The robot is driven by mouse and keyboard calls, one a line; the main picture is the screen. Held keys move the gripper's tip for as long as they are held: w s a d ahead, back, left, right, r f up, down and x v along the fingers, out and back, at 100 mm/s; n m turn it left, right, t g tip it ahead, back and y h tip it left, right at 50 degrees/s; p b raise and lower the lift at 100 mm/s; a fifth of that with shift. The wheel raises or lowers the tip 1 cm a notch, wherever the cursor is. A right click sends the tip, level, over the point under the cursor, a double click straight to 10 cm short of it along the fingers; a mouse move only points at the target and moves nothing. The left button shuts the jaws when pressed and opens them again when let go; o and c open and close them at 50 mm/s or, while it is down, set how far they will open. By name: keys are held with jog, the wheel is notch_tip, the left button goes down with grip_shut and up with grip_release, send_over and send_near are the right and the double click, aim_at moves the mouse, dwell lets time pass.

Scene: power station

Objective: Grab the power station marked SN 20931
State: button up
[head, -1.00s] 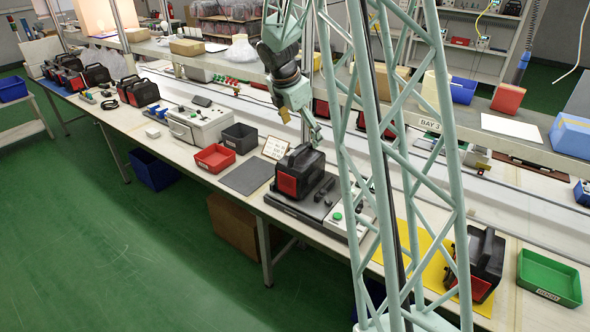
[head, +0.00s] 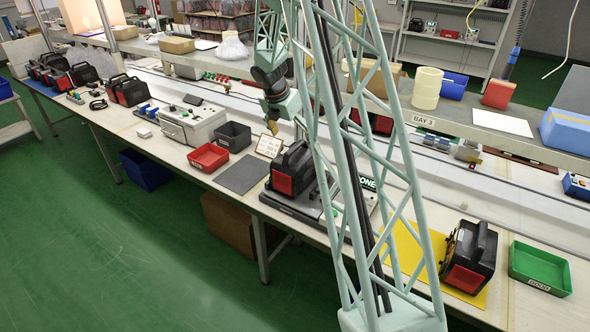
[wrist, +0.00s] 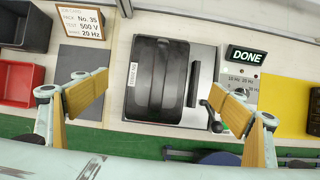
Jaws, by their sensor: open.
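A black power station (head: 283,180) with a red end panel stands on the grey test unit (head: 340,230) at the middle of the bench. In the wrist view, the power station (wrist: 148,75) lies below my gripper (wrist: 157,85). I cannot tell the height gap. Another black and red power station (head: 470,258) stands on the yellow mat (head: 412,248) to the right.
A lit DONE sign (wrist: 247,55) stands beside the power station, near a knob and lever. A job card (wrist: 85,17), a red bin (wrist: 20,80) and a grey mat (wrist: 83,80) are left. A green bin (head: 540,268) is far right. Several power stations (head: 125,90) stand left.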

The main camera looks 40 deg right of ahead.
aim_at(296, 146)
jog(key=shift+f, duration=0.1)
jog(key=shift+b+x, duration=0.4)
jog(key=shift+x, duration=3.85)
jog(key=shift+x, duration=2.55)
jog(key=shift+w+f, duration=0.1)
jog(key=shift+f, duration=0.15)
jog(key=shift+c, duration=0.7)
jog(key=c, duration=1.6)
jog(key=shift+r, duration=0.1)
jog(key=shift+c, duration=0.6)
